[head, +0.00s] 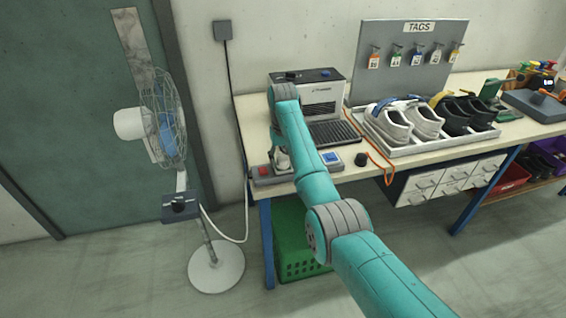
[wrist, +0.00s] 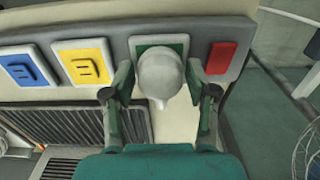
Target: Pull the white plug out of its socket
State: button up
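The white plug (wrist: 159,73) sits in the green-framed socket (wrist: 179,43) of a grey socket strip (wrist: 205,45). In the wrist view my gripper (wrist: 160,80) is open, with one finger on each side of the plug and a small gap to it on both sides. The fingers point at the strip. In the head view the plug (head: 282,161) is partly hidden by my arm, at the front left of the workbench.
The strip also has a yellow socket (wrist: 82,63), a blue one (wrist: 25,70) and a red switch (wrist: 221,57). A standing fan (head: 165,120) is left of the bench (head: 250,127).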

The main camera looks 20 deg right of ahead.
aim_at(283, 157)
grip_shut()
jog(key=shift+r, duration=0.15)
jog(key=shift+r, duration=2.85)
